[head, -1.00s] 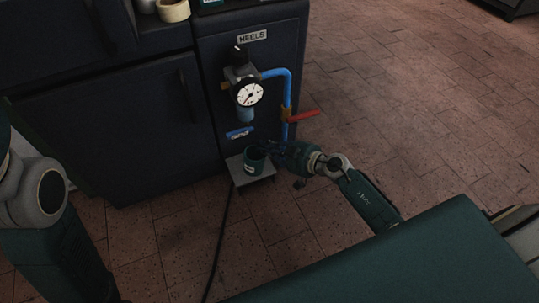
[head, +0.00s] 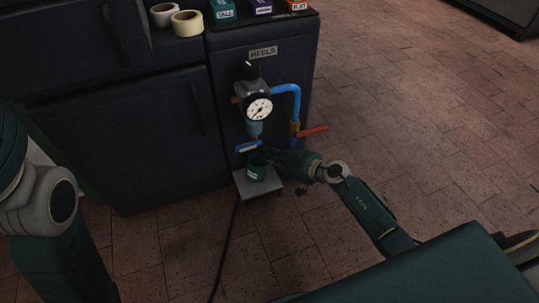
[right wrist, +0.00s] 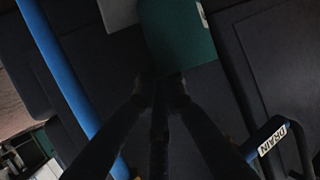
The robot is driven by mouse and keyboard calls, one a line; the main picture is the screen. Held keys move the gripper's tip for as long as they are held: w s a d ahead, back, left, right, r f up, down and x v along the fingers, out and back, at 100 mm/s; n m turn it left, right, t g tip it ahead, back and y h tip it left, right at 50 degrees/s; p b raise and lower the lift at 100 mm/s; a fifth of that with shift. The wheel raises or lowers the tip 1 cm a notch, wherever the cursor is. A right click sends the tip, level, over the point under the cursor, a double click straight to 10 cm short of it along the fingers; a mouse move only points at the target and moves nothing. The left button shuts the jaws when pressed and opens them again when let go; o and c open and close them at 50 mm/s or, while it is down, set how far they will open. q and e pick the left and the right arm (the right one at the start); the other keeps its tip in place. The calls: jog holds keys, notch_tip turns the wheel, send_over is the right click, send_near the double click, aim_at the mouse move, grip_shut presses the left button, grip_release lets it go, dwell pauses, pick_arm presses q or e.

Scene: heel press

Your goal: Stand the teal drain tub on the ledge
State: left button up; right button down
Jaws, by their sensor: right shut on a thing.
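The teal drain tub (head: 257,171) appears upright over the small grey ledge (head: 243,184) on the front of the dark cabinet. Whether its base touches the ledge cannot be told. My right gripper (head: 270,158) reaches in from the right and is shut on the tub's side. In the right wrist view the tub (right wrist: 178,32) shows at the top, at the tips of my dark fingers (right wrist: 161,88), with the ledge (right wrist: 118,12) beside it. My left arm is at the left edge; its gripper is out of view.
Above the tub are the blue DRAIN handle (head: 248,147) and the gauge (head: 258,108). A blue pipe (head: 296,105) and a red lever (head: 313,131) stand close above my right gripper. A black hose (head: 228,235) runs down from the ledge area. Open floor lies to the right.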

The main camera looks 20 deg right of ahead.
jog(key=shift+f, duration=0.2)
jog(key=shift+f, duration=0.15)
jog(key=c, duration=1.8)
grip_release()
jog(key=shift+f, duration=0.1)
jog(key=shift+o, duration=0.2)
jog(key=shift+s, duration=0.1)
